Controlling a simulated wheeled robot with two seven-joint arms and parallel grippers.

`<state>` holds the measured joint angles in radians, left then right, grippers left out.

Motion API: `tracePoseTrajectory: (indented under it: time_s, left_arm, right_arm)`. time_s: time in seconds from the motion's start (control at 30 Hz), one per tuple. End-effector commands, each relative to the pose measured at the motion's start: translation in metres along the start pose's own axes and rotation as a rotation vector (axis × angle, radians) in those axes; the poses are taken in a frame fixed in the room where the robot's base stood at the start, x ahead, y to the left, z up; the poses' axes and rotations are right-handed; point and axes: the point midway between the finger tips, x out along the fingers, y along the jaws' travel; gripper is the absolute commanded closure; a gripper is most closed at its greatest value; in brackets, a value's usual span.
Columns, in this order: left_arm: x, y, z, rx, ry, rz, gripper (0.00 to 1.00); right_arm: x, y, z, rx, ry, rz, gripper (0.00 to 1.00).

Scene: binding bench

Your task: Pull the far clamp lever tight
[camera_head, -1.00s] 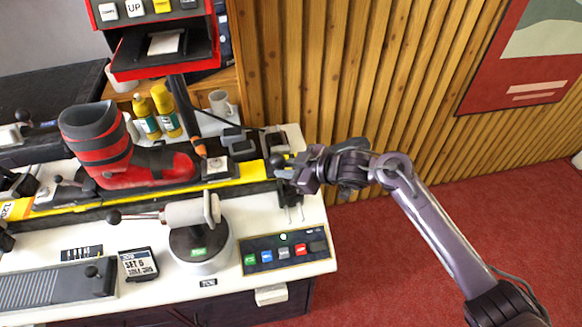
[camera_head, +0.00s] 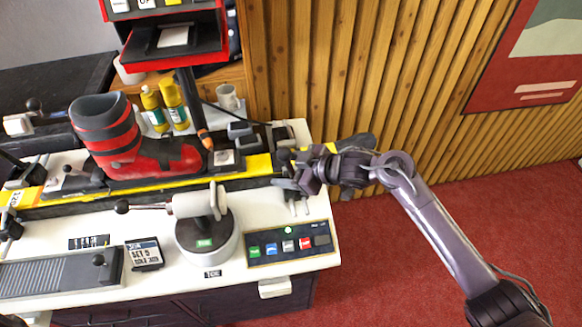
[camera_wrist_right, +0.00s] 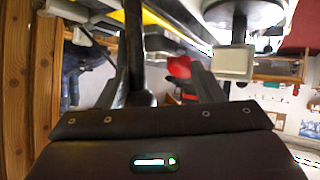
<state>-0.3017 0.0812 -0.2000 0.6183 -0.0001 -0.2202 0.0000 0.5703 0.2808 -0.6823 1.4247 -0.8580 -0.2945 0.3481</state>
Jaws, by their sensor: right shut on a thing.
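The far clamp lever (camera_head: 283,155), with a dark ball knob, is at the right end of the yellow-edged ski (camera_head: 255,165). My right gripper (camera_head: 288,170) reaches in from the right and is shut on the lever. Its fingers hide most of the lever, so its exact angle is unclear. In the right wrist view the two dark fingers (camera_wrist_right: 168,85) reach away from the palm, and the part between them is hard to make out. My left gripper is not in view.
A red and black boot (camera_head: 150,155) stands on the ski. In front are a white vise (camera_head: 195,205) with a ball-ended handle and a button panel (camera_head: 290,244). Yellow bottles (camera_head: 172,100) and a mug (camera_head: 228,97) stand behind, near the slatted wall (camera_head: 330,70).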

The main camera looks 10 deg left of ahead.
Motion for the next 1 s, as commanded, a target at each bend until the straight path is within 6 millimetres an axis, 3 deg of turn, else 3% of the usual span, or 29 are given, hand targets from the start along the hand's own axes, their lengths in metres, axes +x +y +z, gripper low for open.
tracePoseTrajectory:
  time_s: [0.03,0.23,0.63,1.0]
  left_arm:
    - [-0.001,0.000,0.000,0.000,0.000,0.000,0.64]
    - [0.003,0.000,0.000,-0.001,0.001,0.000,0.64]
    - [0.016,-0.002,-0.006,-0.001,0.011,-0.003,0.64]
    - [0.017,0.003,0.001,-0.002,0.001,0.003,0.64]
  right_arm:
    - [0.002,-0.006,-0.013,-0.016,0.025,-0.014,0.45]
    - [-0.008,-0.004,-0.011,-0.016,0.026,-0.010,0.45]
    - [-0.072,0.003,0.000,-0.004,0.013,-0.003,0.45]
    - [-0.080,0.004,0.003,0.003,0.006,-0.003,0.45]
